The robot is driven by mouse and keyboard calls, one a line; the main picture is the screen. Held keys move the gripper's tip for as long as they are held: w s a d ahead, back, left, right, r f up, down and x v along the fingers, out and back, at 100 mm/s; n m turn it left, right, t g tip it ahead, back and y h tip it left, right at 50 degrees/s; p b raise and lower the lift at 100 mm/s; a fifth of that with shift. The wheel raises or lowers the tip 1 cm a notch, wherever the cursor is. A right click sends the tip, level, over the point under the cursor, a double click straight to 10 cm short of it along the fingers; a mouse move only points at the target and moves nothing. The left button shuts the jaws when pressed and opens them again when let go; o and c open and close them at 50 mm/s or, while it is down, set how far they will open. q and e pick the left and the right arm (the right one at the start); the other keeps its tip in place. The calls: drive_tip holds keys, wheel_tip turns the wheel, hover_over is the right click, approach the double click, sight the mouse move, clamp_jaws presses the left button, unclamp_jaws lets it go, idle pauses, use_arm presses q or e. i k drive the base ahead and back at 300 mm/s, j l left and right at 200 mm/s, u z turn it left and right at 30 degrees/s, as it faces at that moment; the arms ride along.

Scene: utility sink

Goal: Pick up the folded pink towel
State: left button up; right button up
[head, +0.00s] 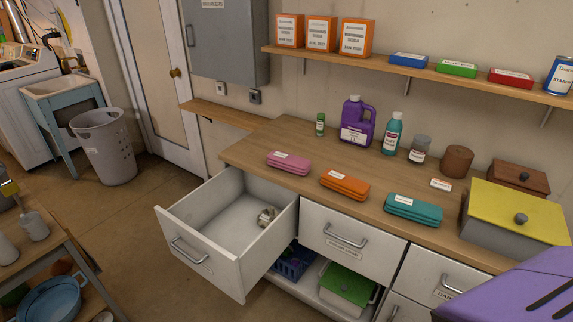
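The folded pink towel (289,163) lies flat on the wooden counter (262,148), near its front left edge, with a small white label on top. A folded orange towel (344,185) and a folded teal towel (413,209) lie to its right in a row. Neither gripper shows in the head view. A purple part at the lower right corner may be mine.
An open, pulled-out drawer (183,258) juts out below the pink towel, with a small metallic item (266,217) inside. A purple jug (356,122), a teal bottle (393,133) and a green bottle (320,124) stand behind the towels. A yellow-lidded box (517,211) is at right.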

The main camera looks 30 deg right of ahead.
sight(289, 163)
drive_tip(key=i+j, duration=0.2)
drive_tip(key=i+j+z, duration=0.6)
drive_tip(key=j, duration=0.15)
drive_tip(key=k, duration=0.1)
